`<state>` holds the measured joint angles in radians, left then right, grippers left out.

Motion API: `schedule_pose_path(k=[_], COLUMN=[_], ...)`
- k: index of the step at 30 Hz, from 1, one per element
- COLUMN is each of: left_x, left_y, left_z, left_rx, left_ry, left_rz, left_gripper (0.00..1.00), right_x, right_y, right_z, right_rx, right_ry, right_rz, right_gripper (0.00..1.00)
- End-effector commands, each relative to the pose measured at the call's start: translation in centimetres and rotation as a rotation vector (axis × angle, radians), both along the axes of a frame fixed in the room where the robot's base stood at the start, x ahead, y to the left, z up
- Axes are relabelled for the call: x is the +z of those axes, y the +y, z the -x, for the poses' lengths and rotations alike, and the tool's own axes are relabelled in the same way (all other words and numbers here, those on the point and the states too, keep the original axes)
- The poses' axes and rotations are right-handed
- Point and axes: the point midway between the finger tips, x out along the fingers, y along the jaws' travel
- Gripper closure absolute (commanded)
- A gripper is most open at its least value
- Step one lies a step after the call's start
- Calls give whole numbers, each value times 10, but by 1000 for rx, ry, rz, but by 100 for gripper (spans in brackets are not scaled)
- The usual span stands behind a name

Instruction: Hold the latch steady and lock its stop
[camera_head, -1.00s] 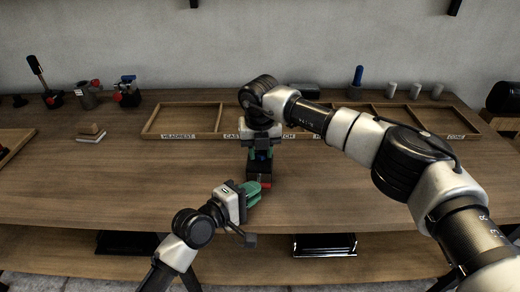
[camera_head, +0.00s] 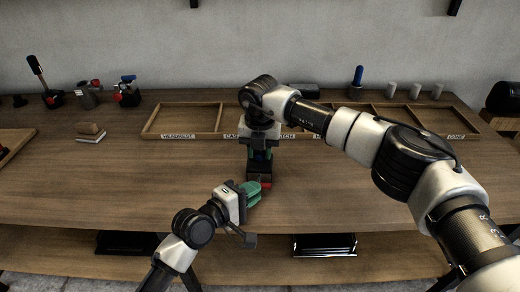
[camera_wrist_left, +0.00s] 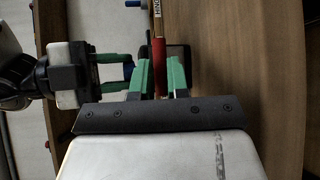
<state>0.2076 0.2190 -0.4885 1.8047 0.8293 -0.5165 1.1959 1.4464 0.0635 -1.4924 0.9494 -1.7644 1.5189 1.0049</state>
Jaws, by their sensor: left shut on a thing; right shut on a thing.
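The latch (camera_head: 259,174) is a small dark block with a red part at its near end, on the table near the front middle. My left gripper (camera_head: 256,190) comes from the lower left, with green fingers shut on the latch's red part. In the left wrist view the red part (camera_wrist_left: 159,66) stands between the green fingers (camera_wrist_left: 161,75). My right gripper (camera_head: 260,154) points down over the latch and is shut on its blue part, which I take for the stop. The blue part (camera_wrist_left: 128,67) also shows in the left wrist view. The fingers hide much of the latch.
A low wooden tray (camera_head: 180,136) with labelled compartments lies behind the latch. Clamp-like pieces (camera_head: 126,91) stand at the back left, a blue-handled tool (camera_head: 357,77) and grey cylinders at the back right. The table's front edge is close to my left gripper.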

Motion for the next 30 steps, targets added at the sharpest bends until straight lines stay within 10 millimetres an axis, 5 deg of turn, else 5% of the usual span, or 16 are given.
schedule_pose_path(k=[6, 17, 30], left_x=[-7, -6, -6], left_y=[1, 1, 1], left_z=[1, 0, 0], left_rx=[1, 0, 1], left_ry=[14, 13, 11], left_rz=[-9, -8, -7], left_gripper=[100, 100, 100], right_x=[0, 8, 94], right_y=[-1, 0, 0], right_z=[-1, 0, 7], right_rx=[-1, 1, 0], right_ry=[-1, -3, -5], right_rz=[1, -1, 0], right_gripper=[41, 41, 41])
